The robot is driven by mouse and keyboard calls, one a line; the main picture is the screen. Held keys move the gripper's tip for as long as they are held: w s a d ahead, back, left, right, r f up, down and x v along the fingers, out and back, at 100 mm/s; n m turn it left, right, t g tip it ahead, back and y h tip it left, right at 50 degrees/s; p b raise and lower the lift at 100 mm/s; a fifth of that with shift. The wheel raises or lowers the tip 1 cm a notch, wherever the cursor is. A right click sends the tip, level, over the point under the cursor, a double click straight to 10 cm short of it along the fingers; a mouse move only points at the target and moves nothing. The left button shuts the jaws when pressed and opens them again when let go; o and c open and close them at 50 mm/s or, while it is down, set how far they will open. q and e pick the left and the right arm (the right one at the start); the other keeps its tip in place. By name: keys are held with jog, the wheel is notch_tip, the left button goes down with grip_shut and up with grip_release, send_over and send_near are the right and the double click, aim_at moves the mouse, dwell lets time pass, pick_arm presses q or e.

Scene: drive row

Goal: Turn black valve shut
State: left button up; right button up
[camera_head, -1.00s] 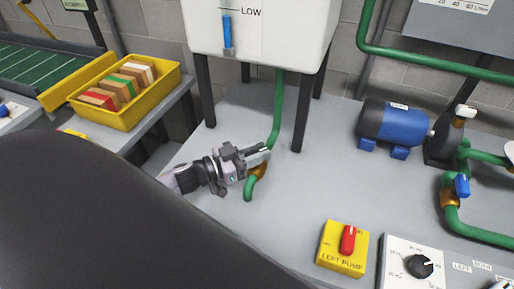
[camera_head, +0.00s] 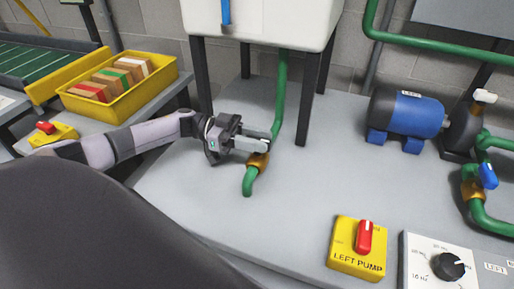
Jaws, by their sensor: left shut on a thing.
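The green drain pipe (camera_head: 280,95) comes down from under the white tank and carries a brass valve body (camera_head: 258,162) near its lower end. My left gripper (camera_head: 254,142) comes in from the left, with its grey fingers just above the brass body. The fingers are shut on the valve's handle there. The handle is mostly hidden by the fingers, so its angle cannot be told. My right gripper is not in view.
The white tank (camera_head: 262,18) stands on dark legs behind the valve. A yellow LEFT PUMP switch (camera_head: 357,249), a dial panel (camera_head: 448,265) and a blue motor (camera_head: 408,115) are to the right. A yellow crate (camera_head: 123,108) holds several blocks at the left. The grey bench in front of the pipe is clear.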

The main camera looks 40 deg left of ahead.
pick_arm(q)
jog(key=shift+w+f, duration=0.1)
jog(key=shift+d+m+g+b, duration=0.1)
jog(key=shift+m+g+b, duration=0.3)
jog(key=shift+g, duration=0.1)
jog(key=o, duration=1)
jog(key=shift+c, duration=0.2)
jog(key=b+v, duration=0.1)
jog(key=v, duration=0.6)
